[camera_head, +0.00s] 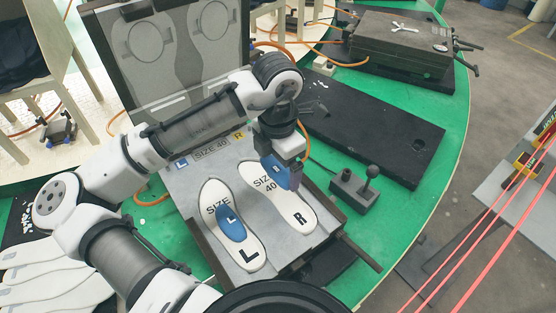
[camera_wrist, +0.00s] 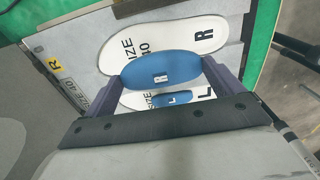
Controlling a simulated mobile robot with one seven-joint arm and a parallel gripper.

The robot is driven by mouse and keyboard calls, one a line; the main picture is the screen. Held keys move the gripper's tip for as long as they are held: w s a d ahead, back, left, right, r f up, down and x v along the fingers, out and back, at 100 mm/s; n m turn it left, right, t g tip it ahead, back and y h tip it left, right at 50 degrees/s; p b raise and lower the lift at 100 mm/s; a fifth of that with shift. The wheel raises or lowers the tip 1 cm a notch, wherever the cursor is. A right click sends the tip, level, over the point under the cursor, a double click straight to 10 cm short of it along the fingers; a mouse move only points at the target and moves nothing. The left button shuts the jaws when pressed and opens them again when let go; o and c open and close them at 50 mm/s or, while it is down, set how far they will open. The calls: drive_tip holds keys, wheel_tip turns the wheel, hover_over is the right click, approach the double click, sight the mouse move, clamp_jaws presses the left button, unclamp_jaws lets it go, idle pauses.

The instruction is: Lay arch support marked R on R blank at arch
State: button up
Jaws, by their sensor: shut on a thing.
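My gripper (camera_head: 281,175) is shut on the blue arch support marked R (camera_wrist: 161,72), which lies between its two fingers in the wrist view. The support is held over the plate, near the middle of the R blank (camera_head: 290,207). The R blank is a white insole marked SIZE 40 and R, and shows in the wrist view (camera_wrist: 183,36) beyond the held support. I cannot tell whether the support touches it. The L blank (camera_head: 242,251) lies to the left with a blue arch support marked L (camera_head: 231,221) on it.
The grey plate (camera_head: 188,190) carries both blanks and a SIZE 40 label. An upright panel with foot outlines (camera_head: 180,50) stands behind it. A joystick box (camera_head: 353,190) and a black slab (camera_head: 385,145) are to the right on the green table (camera_head: 425,225).

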sight(278, 195)
drive_tip(key=shift+f+b, duration=3.15)
drive_tip(key=shift+f, duration=1.15)
drive_tip(key=o, duration=0.6)
drive_tip(key=shift+o, duration=0.2)
wheel_tip(278, 195, up, 14)
drive_tip(key=shift+f, duration=0.1)
